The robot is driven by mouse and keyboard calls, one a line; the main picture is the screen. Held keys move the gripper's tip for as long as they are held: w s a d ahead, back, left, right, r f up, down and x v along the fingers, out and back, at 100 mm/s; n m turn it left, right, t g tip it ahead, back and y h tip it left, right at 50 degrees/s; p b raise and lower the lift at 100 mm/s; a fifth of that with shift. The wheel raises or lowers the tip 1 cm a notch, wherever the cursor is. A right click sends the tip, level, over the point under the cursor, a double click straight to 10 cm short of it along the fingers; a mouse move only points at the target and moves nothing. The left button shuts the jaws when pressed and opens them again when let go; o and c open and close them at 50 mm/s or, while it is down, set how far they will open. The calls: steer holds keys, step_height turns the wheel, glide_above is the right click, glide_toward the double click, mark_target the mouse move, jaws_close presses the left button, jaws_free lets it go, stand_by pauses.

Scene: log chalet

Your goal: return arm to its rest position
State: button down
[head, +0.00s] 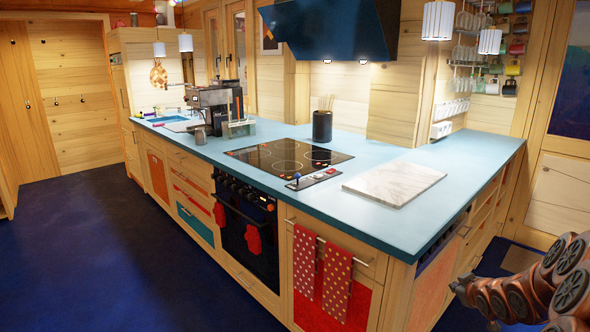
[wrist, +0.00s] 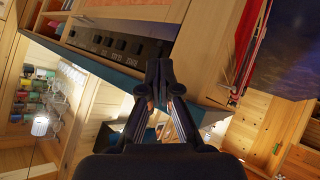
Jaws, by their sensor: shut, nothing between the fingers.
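My gripper (wrist: 159,75) shows in the wrist view, with its dark fingers together and nothing between them. In the head view, part of my copper-coloured arm (head: 545,285) is at the lower right corner, to the right of the counter's end.
The blue counter (head: 410,232) carries a marble board (head: 394,183), a black hob (head: 288,158), a black utensil pot (head: 322,126) and a coffee machine (head: 212,105). Red dotted towels (head: 337,280) hang on its front. The dark blue floor (head: 120,250) at left is clear.

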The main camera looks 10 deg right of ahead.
steer(key=s+a+r+g+p, duration=0.25)
steer(key=s+a+r, duration=0.2)
steer(key=a, duration=0.45)
steer(key=s+a+r+m+g+y+p, duration=0.1)
steer(key=s+a+r+g, duration=0.2)
steer(key=s+a, duration=0.6)
steer(key=s+a+r+m+g+y+p, duration=0.1)
steer(key=s+a+r+g, duration=0.2)
steer(key=s+a, duration=0.6)
steer(key=s+a+r+g+p, duration=0.1)
steer(key=s+a+r+g, duration=0.2)
steer(key=s+a, duration=0.6)
steer(key=s+r, duration=0.1)
steer(key=s, duration=0.6)
steer(key=shift+a+r+m+g+y, duration=0.15)
steer(key=shift+a+m+g+y, duration=0.2)
steer(key=shift+a+m+y, duration=0.05)
steer(key=shift+d, duration=0.1)
